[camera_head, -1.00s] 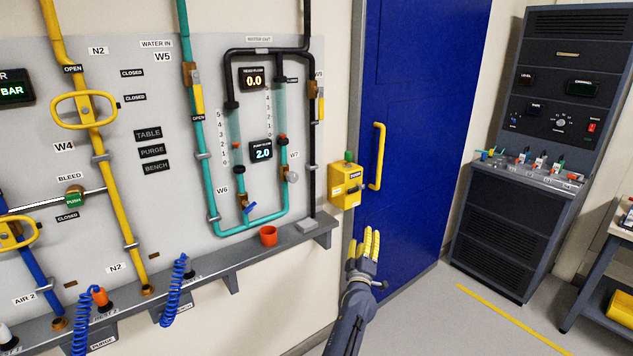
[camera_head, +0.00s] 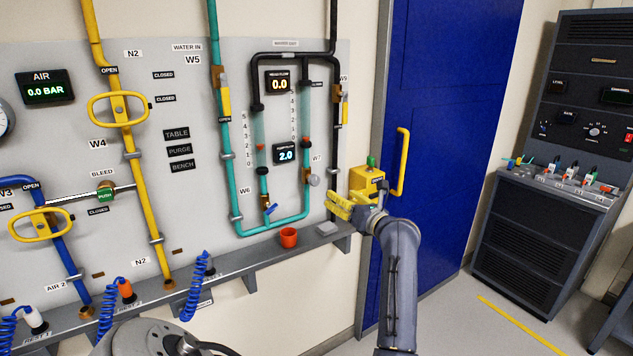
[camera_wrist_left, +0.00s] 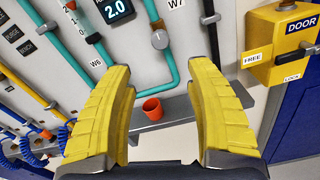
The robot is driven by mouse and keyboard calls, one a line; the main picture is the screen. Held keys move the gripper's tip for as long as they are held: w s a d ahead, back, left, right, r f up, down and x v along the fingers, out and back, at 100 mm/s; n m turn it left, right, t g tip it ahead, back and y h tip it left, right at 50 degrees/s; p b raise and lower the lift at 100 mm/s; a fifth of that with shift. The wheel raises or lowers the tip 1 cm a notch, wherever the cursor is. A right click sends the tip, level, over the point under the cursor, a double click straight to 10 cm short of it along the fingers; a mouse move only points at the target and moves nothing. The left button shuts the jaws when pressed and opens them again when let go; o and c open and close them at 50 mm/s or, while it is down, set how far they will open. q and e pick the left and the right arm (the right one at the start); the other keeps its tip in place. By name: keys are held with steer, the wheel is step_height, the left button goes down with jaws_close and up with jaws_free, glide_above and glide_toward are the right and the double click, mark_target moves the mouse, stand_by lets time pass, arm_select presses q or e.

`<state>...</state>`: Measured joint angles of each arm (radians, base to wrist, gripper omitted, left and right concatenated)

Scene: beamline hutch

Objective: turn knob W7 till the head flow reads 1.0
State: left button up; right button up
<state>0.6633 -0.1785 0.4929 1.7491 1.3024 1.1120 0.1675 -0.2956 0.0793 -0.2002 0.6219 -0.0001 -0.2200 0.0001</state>
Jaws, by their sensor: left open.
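Knob W7 (camera_head: 314,180) is a small round grey knob on the right teal pipe, beside its W7 label. It also shows in the left wrist view (camera_wrist_left: 160,40), ahead of and between the fingers. The upper display (camera_head: 278,83), labelled as head flow, reads 0.0. The lower display (camera_head: 287,154) reads 2.0. My left gripper (camera_head: 343,206), with yellow fingers, is open and empty, in front of the panel, lower right of the knob and apart from it. In the wrist view its fingers (camera_wrist_left: 163,100) are spread wide. My right gripper is not in view.
A yellow door box (camera_head: 366,182) sits close to the right of my left gripper, by the blue door (camera_head: 450,110). A red cup (camera_head: 288,238) stands on the shelf (camera_head: 262,264) below the pipes. The W6 blue handle (camera_head: 270,209) lies left of W7. A black pipe (camera_head: 334,120) runs right of it.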

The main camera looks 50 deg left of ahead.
mark_target(316, 181)
arm_select(q)
steer(key=a, duration=0.5)
steer(key=w+a, duration=0.1)
steer(key=a, duration=0.4)
steer(key=w+a, duration=0.1)
steer(key=a, duration=0.4)
steer(key=shift+w+a, duration=0.2)
steer(key=shift+w, duration=0.05)
steer(key=shift+c, duration=0.2)
jaws_close()
